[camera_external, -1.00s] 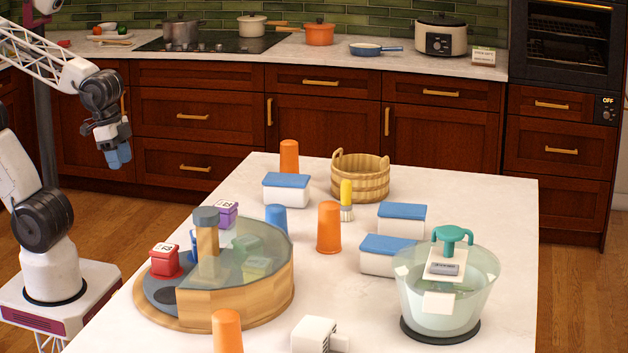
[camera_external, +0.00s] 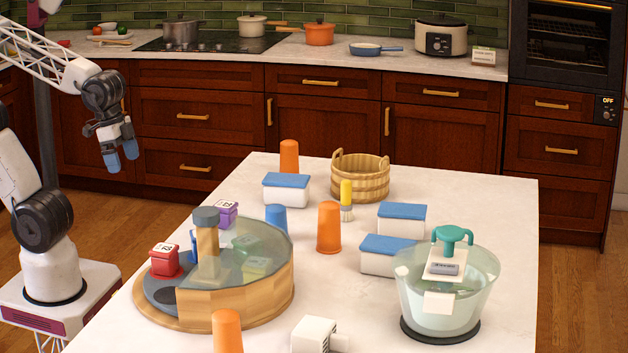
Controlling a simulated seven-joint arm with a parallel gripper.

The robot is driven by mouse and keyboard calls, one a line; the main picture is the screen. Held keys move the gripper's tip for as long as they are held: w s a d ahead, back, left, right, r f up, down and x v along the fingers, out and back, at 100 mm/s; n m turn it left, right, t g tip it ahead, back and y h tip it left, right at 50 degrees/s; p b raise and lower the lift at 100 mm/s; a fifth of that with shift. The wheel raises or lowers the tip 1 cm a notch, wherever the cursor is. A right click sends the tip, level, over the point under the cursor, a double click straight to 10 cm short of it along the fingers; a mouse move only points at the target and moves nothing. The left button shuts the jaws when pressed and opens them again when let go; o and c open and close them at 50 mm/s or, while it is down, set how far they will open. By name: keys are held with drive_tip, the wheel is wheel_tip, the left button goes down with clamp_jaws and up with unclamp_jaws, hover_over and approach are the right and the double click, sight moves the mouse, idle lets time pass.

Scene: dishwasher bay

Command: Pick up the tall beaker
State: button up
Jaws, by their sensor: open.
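Three tall orange beakers stand upside down on the white island: one at the back (camera_external: 289,157), one in the middle (camera_external: 328,227) and one at the front (camera_external: 227,331), partly cut off by the picture's lower edge. A shorter blue beaker (camera_external: 276,219) stands left of the middle one. I cannot tell which orange one the task means. My gripper (camera_external: 122,156), with blue fingertips, is open and empty. It hangs in the air left of the island, apart from all the beakers.
A round wooden turntable (camera_external: 237,300) with a clear cover holds small coloured containers. Blue-lidded boxes (camera_external: 402,218), a wicker basket (camera_external: 360,180), a yellow brush (camera_external: 346,193) and a clear bowl (camera_external: 440,310) with a teal handle crowd the island.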

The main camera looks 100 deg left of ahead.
sight(280, 151)
drive_tip(key=w+a+f+n+t+y, duration=0.2)
drive_tip(key=w+a+t, duration=0.1)
drive_tip(key=w+a, duration=0.7)
drive_tip(key=w+a+f+n+t+y, duration=0.1)
drive_tip(key=w+a+f+n+t, duration=0.2)
drive_tip(key=w+a, duration=0.7)
drive_tip(key=w+a+f+n+y, duration=0.1)
drive_tip(key=a+f+y, duration=0.1)
drive_tip(key=a, duration=0.6)
drive_tip(key=w+a+f+n+t+y, duration=0.1)
drive_tip(key=a+f+y, duration=0.1)
drive_tip(key=a, duration=0.6)
drive_tip(key=w+a+f+n+y, duration=0.1)
drive_tip(key=a+f+n+y, duration=0.1)
drive_tip(key=a, duration=0.6)
drive_tip(key=shift+w+t+y, duration=0.1)
drive_tip(key=shift+t+y, duration=0.2)
drive_tip(key=shift+y, duration=0.4)
drive_tip(key=shift+f, duration=0.1)
drive_tip(key=shift+x, duration=1.3)
drive_tip(key=shift+w, duration=0.1)
drive_tip(key=shift+x, duration=2.5)
